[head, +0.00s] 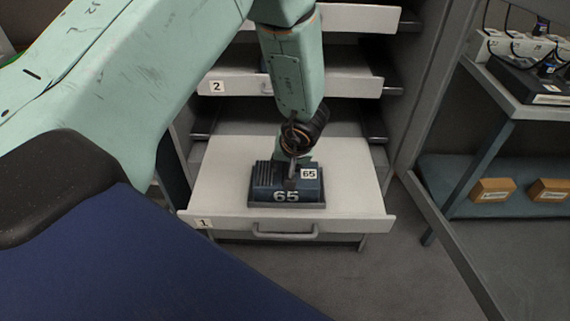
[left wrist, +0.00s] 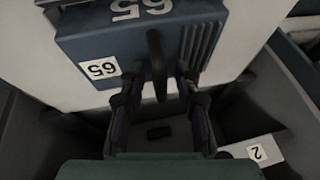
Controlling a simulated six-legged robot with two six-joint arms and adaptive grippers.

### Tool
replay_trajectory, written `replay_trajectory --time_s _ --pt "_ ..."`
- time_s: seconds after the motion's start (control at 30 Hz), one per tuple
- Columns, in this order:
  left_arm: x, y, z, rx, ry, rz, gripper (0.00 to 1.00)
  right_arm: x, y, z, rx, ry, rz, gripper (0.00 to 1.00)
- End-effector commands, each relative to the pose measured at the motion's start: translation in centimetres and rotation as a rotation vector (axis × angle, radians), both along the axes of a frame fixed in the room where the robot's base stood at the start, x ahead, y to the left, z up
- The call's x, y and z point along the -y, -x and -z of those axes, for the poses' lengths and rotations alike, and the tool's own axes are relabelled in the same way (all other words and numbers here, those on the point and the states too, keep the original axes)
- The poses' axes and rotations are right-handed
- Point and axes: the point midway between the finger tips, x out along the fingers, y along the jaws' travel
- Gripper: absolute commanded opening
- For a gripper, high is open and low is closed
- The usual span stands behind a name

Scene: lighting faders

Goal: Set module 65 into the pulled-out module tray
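Module 65 (head: 265,178) is a dark blue box with a ribbed side, a white "65" on its front and a white 65 label. It sits upright on a dark base on the pale pulled-out tray 1 (head: 357,190). In the left wrist view the module (left wrist: 85,45) shows with a dark upright handle (left wrist: 157,65) on top. My left gripper (head: 292,178) reaches down from above to the handle. Its fingers (left wrist: 160,85) stand on both sides of the handle with gaps visible, so it looks open. My right gripper is not in view.
Tray 2 (head: 340,86) and another tray (head: 350,18) are above in the same rack, close to my left arm. A shelf unit at right holds small orange-brown boxes (head: 493,190) and a power strip (head: 510,46). Floor (head: 350,285) in front of the tray is clear.

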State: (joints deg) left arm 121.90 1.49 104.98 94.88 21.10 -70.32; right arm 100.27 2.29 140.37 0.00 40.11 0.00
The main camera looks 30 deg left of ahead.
Motion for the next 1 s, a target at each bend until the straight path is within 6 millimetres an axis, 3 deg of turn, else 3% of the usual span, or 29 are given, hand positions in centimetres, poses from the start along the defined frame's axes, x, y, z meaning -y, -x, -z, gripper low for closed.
replay_trajectory --time_s 0.37,1.0 --pt "0.2 0.1 -0.9 0.0 -0.001 0.002 0.33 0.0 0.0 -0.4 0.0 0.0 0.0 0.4" --pt "3.5 2.3 -9.7 0.001 -0.001 0.002 0.33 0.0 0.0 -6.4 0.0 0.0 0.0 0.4"
